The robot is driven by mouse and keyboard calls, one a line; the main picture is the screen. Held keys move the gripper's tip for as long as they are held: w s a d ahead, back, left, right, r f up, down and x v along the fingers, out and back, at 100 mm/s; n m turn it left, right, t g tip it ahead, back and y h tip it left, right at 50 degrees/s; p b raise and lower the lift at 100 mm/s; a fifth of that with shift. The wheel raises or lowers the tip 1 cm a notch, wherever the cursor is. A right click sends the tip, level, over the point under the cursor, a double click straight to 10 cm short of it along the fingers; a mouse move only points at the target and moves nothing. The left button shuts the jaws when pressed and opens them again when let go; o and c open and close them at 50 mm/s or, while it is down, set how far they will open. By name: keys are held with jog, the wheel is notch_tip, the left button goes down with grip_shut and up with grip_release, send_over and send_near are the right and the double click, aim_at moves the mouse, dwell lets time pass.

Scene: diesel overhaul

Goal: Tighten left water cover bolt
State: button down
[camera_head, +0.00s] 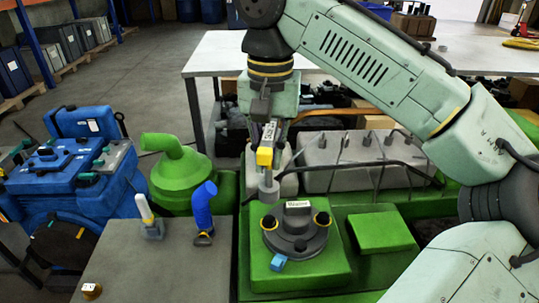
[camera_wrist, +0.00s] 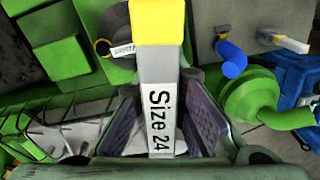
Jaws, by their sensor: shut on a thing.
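My gripper (camera_head: 266,128) is shut on a tool (camera_head: 265,157) with a yellow section and a grey socket end pointing down. In the wrist view the tool (camera_wrist: 161,75) stands between both fingers, and its label reads "Size 24". The dark round water cover (camera_head: 298,241) sits on a green block, with a small label on its raised middle. The left bolt (camera_head: 269,222) and right bolt (camera_head: 322,219) show yellow rings. The socket end appears just above the left bolt; I cannot tell whether they touch. In the wrist view the tool partly hides the cover (camera_wrist: 104,47).
A small blue piece (camera_head: 277,262) is at the cover's front edge. The green funnel-shaped part (camera_head: 178,170) and grey engine block (camera_head: 350,160) stand behind.

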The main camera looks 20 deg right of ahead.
aim_at(269, 186)
jog(key=n, duration=0.2)
jog(key=shift+f+n+b, duration=0.3)
jog(key=shift+n+b, duration=0.05)
jog(key=shift+n, duration=0.05)
jog(key=shift+r+n, duration=0.1)
jog(key=shift+n, duration=0.5)
jog(key=n+p, duration=0.1)
jog(key=p, duration=0.1)
jog(key=n+p, duration=0.1)
jog(key=shift+r+n+p, duration=0.2)
jog(key=shift+n+p, duration=0.1)
jog(key=shift+p, duration=0.05)
jog(key=n+p, duration=0.3)
jog(key=shift+f, duration=0.1)
jog(key=shift+f+n, duration=0.55)
jog(key=shift+n, duration=0.25)
jog(key=n, duration=0.2)
jog(key=shift+f+n+b, duration=0.3)
jog(key=shift+n, duration=0.1)
jog(key=shift+f+n, duration=0.3)
jog(key=shift+n, duration=0.2)
jog(key=shift+f+b, duration=0.35)
jog(key=shift+f, duration=1)
